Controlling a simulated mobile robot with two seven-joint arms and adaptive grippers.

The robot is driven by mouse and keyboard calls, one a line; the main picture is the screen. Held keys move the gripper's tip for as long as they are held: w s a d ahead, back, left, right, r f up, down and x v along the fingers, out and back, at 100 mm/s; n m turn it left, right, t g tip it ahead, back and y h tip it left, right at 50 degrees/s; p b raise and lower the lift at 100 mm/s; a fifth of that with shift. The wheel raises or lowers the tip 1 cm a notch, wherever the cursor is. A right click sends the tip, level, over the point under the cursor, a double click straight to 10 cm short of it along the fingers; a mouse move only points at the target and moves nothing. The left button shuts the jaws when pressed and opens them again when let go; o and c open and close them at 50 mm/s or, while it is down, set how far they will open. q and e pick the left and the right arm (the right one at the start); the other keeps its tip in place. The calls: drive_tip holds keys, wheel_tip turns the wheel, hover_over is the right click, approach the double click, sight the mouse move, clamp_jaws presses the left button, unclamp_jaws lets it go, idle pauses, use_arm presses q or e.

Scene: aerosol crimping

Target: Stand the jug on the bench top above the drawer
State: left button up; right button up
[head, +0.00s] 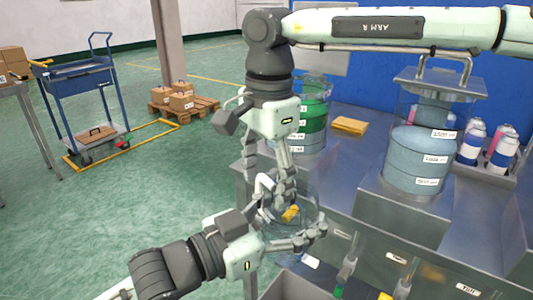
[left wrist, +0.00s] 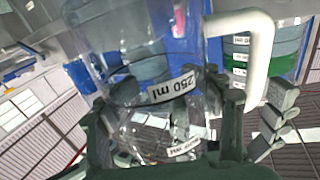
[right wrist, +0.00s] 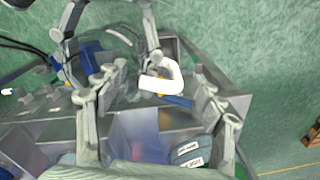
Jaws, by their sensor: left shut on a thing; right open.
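The jug (head: 308,200) is clear, with a white handle (head: 264,184), held in the air before the bench's near-left corner. My left gripper (head: 298,230) is shut on the jug from below left. The left wrist view shows the jug (left wrist: 130,75) close up with a "250 ml" label, tilted in that picture, with its handle (left wrist: 258,55). My right gripper (head: 268,178) is open, its fingers around the handle area; the right wrist view shows the white handle (right wrist: 163,82) between them, contact unclear. The bench top (head: 355,185) is grey metal. An open grey drawer-like box (head: 292,288) shows below.
A large liquid tank (head: 415,160) sits on a block to the right, beside a rack of cans (head: 500,150).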

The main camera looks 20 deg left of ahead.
drive_tip(key=shift+f, duration=1.5)
drive_tip(key=c, duration=1.2)
use_arm(q)
drive_tip(key=o, duration=2)
drive_tip(key=shift+f, duration=0.1)
